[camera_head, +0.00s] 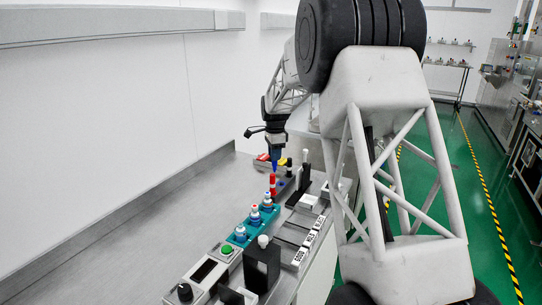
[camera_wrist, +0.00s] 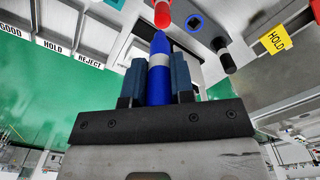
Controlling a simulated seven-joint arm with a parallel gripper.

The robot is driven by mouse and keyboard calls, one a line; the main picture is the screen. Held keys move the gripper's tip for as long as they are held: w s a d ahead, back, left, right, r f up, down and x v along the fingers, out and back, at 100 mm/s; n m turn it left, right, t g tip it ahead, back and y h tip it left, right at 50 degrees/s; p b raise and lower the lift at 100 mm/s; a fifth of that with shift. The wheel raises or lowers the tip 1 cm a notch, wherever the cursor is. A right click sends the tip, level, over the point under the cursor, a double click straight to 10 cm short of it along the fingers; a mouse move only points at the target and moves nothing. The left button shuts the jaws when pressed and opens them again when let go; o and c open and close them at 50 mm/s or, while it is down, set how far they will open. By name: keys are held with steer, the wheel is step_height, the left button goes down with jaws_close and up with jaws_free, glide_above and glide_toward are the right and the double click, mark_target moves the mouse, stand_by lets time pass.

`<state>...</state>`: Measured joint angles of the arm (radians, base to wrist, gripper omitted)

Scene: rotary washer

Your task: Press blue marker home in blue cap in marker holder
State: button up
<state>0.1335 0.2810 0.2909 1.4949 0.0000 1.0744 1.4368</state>
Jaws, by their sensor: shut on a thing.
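My gripper (camera_wrist: 158,62) is shut on the blue marker (camera_wrist: 160,85), with one finger on each side of its body. The marker has a pale band and a pointed blue tip, which extends beyond the fingers. In the wrist view, the blue cap (camera_wrist: 195,22) shows as a dark opening with a blue rim in the grey marker holder (camera_wrist: 200,42). The marker tip is to the left of the cap and apart from it. In the head view, my gripper (camera_head: 274,150) holds the marker (camera_head: 274,167) tip down above the holder area; the cap is hard to make out there.
A red marker (camera_wrist: 162,14) and a black marker (camera_wrist: 222,55) stand in the holder on either side of the blue cap. In the head view, a teal rack (camera_head: 252,226) with small vials stands nearer. The bench's left side is clear.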

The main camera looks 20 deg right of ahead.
steer(key=w+d+f, duration=0.3)
steer(key=w+d, duration=0.2)
steer(key=w, duration=0.1)
steer(key=shift+f, duration=0.35)
steer(key=shift+f, duration=0.25)
steer(key=shift+f, duration=3.95)
steer(key=shift+f, duration=0.35)
steer(key=o, duration=1)
steer(key=shift+r, duration=3.9)
